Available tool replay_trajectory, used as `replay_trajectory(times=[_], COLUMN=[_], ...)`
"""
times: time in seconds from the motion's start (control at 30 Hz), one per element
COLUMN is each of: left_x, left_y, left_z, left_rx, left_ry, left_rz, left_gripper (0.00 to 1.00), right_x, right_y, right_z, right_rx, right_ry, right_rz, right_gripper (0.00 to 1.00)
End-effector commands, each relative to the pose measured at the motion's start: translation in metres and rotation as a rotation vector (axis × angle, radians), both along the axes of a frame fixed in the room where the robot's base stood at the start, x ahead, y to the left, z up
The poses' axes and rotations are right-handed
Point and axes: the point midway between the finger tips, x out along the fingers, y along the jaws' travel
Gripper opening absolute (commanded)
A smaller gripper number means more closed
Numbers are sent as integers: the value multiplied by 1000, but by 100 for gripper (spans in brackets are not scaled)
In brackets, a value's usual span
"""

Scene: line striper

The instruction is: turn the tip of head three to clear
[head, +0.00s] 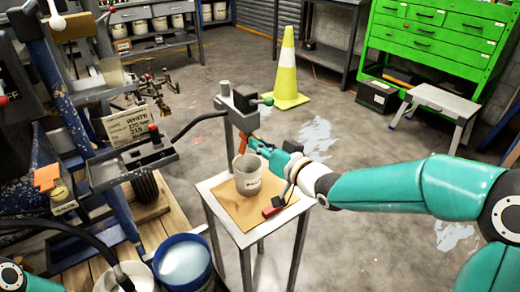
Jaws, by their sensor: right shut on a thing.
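A dark spray head (245,99) with a green knob sits on an upright grey post at the small stand in the middle. An orange piece (242,143), which looks like its tip, hangs below the head. My right gripper (252,143) reaches in from the right and is shut at the orange piece. The fingers partly cover it, and which way the tip points is too small to tell. No number marking head three is readable. My left gripper is not in view.
A grey cup (247,177) stands on the cardboard-topped stand (217,188) under the head, with a red-and-black object (274,208) near it. A black hose runs left to the striper frame. A blue bucket (184,262) is lower left. A yellow cone (288,70) stands behind.

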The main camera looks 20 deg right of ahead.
Motion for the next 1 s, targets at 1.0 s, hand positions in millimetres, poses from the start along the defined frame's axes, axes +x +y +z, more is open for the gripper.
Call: replay_trajectory(times=[1.0], left_x=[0], left_y=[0], left_z=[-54], left_rx=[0], left_ry=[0], left_rz=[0], left_gripper=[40], right_x=[2], right_y=[-1], right_z=[1], right_rx=[-330], right_ry=[-129], right_rz=[-4], right_gripper=[0])
